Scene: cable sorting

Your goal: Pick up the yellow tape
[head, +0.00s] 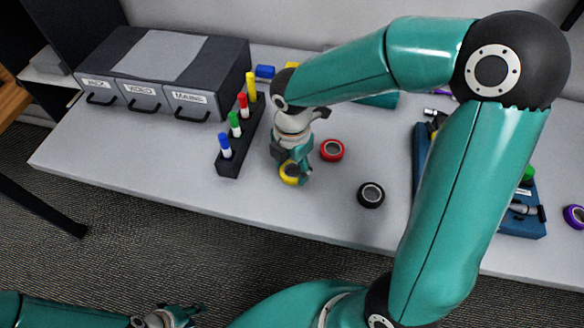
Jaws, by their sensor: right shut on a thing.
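My left gripper (182,315) is at the bottom left edge of the view, in front of the table and low, far from the tape. Its fingers are small and partly cut off, so its opening is unclear.
A red tape (332,150) and a black tape (371,195) lie to the right of the gripper. A black rack (231,160) with several markers stands left. A grey drawer unit (165,65) is back left, a blue tray (420,165) right. The front-left table (120,165) is clear.

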